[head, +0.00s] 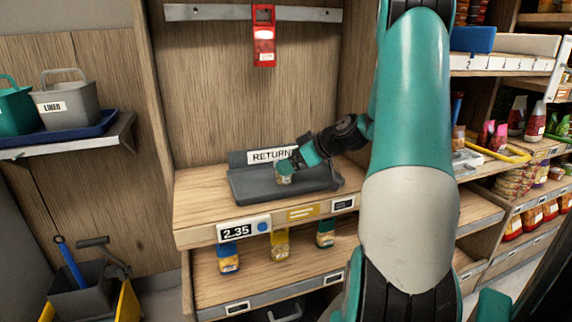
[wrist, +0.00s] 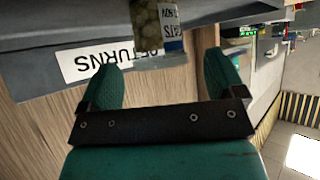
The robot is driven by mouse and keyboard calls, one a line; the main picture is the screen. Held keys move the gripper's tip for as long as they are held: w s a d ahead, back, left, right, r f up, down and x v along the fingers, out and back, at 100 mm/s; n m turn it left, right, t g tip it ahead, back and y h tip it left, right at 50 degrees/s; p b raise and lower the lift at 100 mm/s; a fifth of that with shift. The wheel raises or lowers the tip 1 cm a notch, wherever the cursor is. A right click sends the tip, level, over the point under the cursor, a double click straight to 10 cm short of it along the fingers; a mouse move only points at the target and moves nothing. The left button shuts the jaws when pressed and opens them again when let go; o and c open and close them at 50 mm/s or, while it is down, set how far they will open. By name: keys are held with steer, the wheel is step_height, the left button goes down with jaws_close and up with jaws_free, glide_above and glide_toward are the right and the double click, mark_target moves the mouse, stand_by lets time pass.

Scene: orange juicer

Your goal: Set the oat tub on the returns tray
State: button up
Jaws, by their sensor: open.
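The oat tub (head: 284,174) is a small clear jar with pale contents and a blue and white label. It appears to stand on the dark grey returns tray (head: 245,190), toward its middle. In the wrist view the tub (wrist: 158,22) shows upside down, cut off by the top edge. My gripper (head: 297,163) is at the tub from its right and rear side. In the wrist view the gripper's two green fingers (wrist: 163,75) are spread wide, with gaps between them and the tub. The tub's far end is out of the wrist view.
A "RETURNS" sign (head: 270,155) stands at the tray's back. A red device (head: 263,40) hangs on the back panel above. Several packets, one of them yellow (head: 280,244), stand on the shelf below. Bare wooden shelf (head: 200,200) lies left of the tray.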

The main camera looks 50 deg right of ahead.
steer(key=v, duration=1)
steer(key=w+a+n+g+y, duration=0.1)
steer(key=w+a+g+y, duration=0.15)
steer(key=a, duration=1.15)
steer(key=w+a+n+g+y, duration=0.1)
steer(key=w+a+n+g, duration=0.2)
steer(key=a, duration=1)
steer(key=s+a+g+h, duration=0.2)
steer(key=s+a+g, duration=0.3)
steer(key=s+a, duration=1.1)
steer(key=shift+a+r, duration=0.25)
steer(key=shift+a, duration=0.25)
steer(key=shift+g, duration=0.25)
